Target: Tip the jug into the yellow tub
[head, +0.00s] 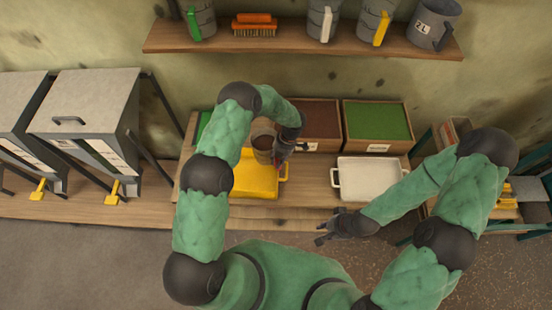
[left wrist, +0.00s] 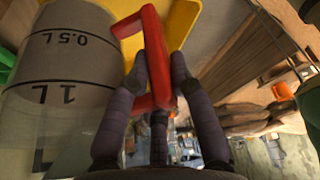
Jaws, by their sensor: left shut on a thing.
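The grey jug (head: 263,138) is over the back part of the yellow tub (head: 254,187), its brown inside facing up in the head view. In the left wrist view the jug (left wrist: 60,85) shows 0.5 L and 1 L marks and a red handle (left wrist: 155,60). My left gripper (head: 280,160) is shut on this handle; its dark fingers (left wrist: 160,85) sit around it. The yellow tub (left wrist: 185,22) shows behind the handle. My left arm hides part of the tub. My right gripper (head: 322,235) is empty, fingers apart, in front of the bench.
A white tub (head: 362,188) stands right of the yellow one. Behind are boxes with a brown (head: 318,112) and a green fill (head: 378,118). A shelf (head: 290,38) above holds several jugs and an orange brush (head: 255,25). Grey hoppers (head: 85,100) stand at left.

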